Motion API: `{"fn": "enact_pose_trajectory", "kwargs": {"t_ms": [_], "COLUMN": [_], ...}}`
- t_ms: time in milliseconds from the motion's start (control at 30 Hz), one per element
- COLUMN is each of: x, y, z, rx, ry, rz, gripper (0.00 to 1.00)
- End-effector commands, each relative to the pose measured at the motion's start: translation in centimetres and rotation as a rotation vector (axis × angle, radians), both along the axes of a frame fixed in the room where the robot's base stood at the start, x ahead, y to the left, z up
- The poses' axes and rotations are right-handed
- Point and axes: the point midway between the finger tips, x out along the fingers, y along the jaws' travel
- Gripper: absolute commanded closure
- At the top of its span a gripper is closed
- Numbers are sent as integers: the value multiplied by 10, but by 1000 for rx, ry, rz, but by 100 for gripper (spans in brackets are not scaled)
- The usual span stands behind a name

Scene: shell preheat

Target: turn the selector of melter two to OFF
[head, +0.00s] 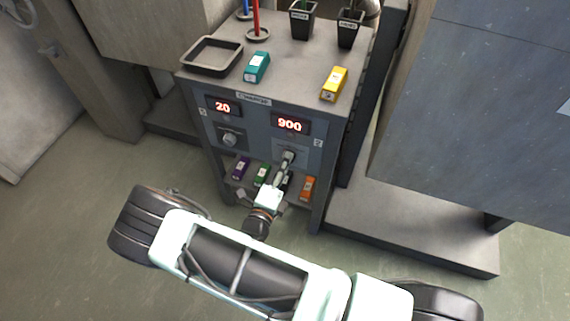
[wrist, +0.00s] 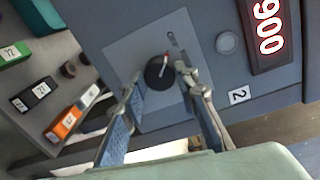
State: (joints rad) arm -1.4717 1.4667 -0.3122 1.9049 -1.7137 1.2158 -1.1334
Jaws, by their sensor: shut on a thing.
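Melter two's panel, marked 2, is on the right of the cabinet front in the head view, with a red display (head: 290,123) reading 900. The wrist view also shows this display (wrist: 268,25), turned on its side. Its selector (wrist: 160,72) is a dark round knob with a small light and red pointer mark beside it. My gripper (head: 287,163) is at this knob, and in the wrist view its fingertips (wrist: 159,76) are on either side of it, closed on it. The position lettering is too small to read. In the head view my gripper partly hides the selector.
The left panel has a display (head: 222,106) reading 20 and its own knob (head: 229,139). Several coloured boxes stand on the shelf below, including an orange one (head: 307,188). On the cabinet top are a tray (head: 184,72), a teal box (head: 257,67) and a yellow box (head: 334,84).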

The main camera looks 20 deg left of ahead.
Motion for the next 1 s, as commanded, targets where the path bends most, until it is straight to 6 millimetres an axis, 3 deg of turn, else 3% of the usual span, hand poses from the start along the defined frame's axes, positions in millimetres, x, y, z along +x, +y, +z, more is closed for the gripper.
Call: {"fn": "enact_pose_trajectory", "kwargs": {"t_ms": [67, 100, 233, 633, 1000], "x": [-1, -1, -1, -8, -81], "y": [-1, -1, -1, 1, 7], "z": [-1, -1, -1, 0, 5], "rx": [-3, -3, -2, 0, -1], "ry": [1, 2, 1, 2, 2], "rz": [-1, 0, -1, 2, 4], "gripper": [96, 70, 55, 54, 54]}}
